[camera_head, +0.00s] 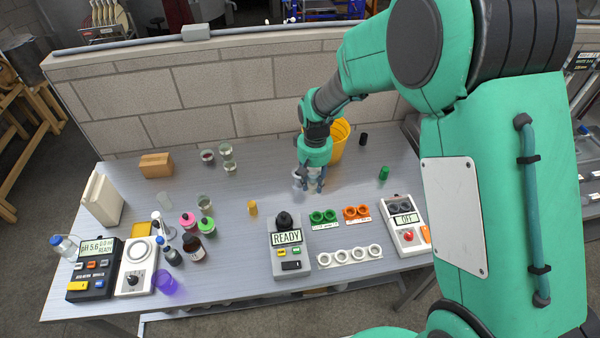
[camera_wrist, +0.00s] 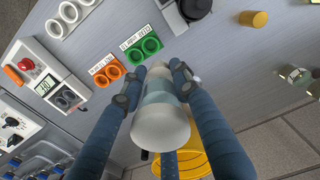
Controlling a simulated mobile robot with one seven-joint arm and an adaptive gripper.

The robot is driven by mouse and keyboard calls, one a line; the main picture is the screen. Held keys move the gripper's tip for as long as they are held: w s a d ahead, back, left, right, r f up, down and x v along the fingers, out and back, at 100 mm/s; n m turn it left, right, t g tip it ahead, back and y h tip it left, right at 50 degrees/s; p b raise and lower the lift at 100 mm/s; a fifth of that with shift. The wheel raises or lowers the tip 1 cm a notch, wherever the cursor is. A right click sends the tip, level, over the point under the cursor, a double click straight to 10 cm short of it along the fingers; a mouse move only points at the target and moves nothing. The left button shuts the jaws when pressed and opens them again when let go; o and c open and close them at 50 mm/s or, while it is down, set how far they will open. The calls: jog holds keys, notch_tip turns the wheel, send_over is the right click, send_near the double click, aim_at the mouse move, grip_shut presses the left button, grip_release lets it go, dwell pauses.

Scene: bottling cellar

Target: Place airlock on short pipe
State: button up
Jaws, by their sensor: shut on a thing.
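My gripper (camera_head: 316,184) is low over the back middle of the table, in front of the yellow bucket. In the wrist view my gripper (camera_wrist: 156,80) has its fingers on both sides of a pale, frosted, rounded piece (camera_wrist: 160,128) with a bluish band. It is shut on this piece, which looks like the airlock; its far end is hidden. In the head view the fingers mostly cover it. I cannot tell which thing is the short pipe; a small yellow cylinder (camera_head: 252,208) stands left of the gripper, and a green one (camera_head: 384,173) to the right.
In front stand a READY device (camera_head: 289,262), green rings (camera_head: 323,216), orange rings (camera_head: 356,212), a white ring row (camera_head: 350,256) and an OFF box (camera_head: 405,238). The yellow bucket (camera_head: 339,143) is close behind my gripper. Bottles and jars crowd the left; the table between is clear.

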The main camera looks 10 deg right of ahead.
aim_at(312, 187)
jog(key=shift+w+a+f, duration=0.1)
jog(key=shift+w+f, duration=0.05)
jog(key=shift+f, duration=1.35)
jog(key=w, duration=0.5)
jog(key=w+a+f, duration=0.1)
jog(key=w, duration=0.4)
jog(key=w+b, duration=0.1)
jog(key=w, duration=0.5)
jog(key=shift+a+f, duration=0.2)
jog(key=shift+s, duration=0.1)
jog(key=shift+f+b, duration=0.4)
jog(key=shift+f, duration=1.4)
jog(key=shift+f, duration=0.15)
jog(key=o, duration=1.2)
